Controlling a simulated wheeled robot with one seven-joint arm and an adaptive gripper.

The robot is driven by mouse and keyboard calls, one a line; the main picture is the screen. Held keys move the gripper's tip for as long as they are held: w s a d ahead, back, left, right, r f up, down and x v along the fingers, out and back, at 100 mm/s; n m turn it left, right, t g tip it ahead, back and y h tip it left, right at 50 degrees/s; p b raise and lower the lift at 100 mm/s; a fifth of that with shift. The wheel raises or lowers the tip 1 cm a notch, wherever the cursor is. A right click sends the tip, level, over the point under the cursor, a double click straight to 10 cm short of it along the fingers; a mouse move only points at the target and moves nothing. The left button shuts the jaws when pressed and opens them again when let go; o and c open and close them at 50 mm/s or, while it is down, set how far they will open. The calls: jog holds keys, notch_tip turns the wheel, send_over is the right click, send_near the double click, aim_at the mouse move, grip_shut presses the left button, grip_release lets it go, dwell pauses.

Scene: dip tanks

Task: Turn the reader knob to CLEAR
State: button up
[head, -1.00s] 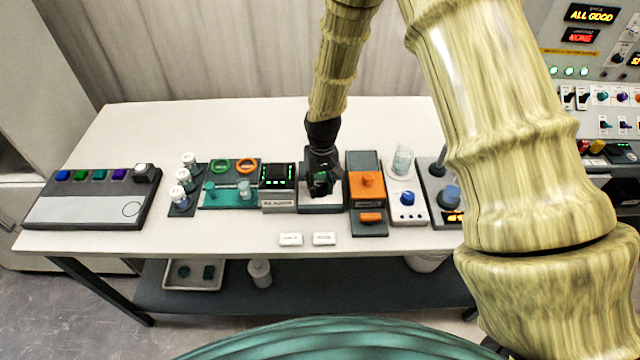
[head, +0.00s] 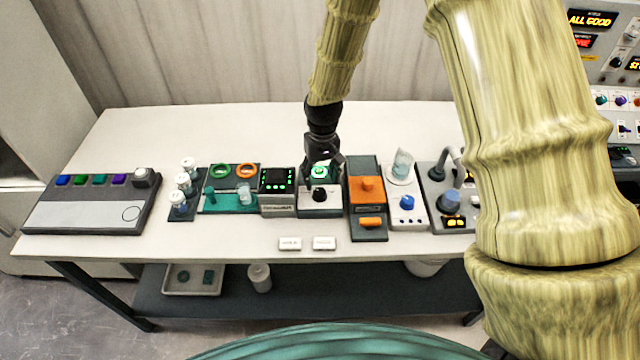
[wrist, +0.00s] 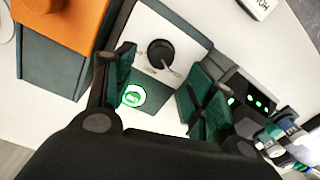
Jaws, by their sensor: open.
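The reader is a small box with a white top (head: 333,203) on the table, between a dark box with green lights and an orange-topped unit. Its black knob (head: 319,195) sits on the white face and also shows in the wrist view (wrist: 161,53), with a light pointer mark toward the lower right; the printing beside it is too small to read. A green-lit ring (wrist: 132,96) glows on the reader near the knob. My gripper (head: 324,172) is over the back of the reader. In the wrist view its green-padded fingers (wrist: 160,88) are spread, with nothing between them touching the knob.
The orange-topped unit (head: 367,187) stands close on the right and the dark box with green lights (head: 278,182) close on the left. Two white labels (head: 324,243) lie in front. A blue-knobbed unit (head: 407,203) is farther right. The table's front strip is mostly clear.

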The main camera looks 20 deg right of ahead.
aim_at(321, 190)
notch_tip(321, 190, up, 6)
jog(key=shift+r, duration=0.15)
jog(key=shift+s+d, duration=0.1)
dwell(0.6)
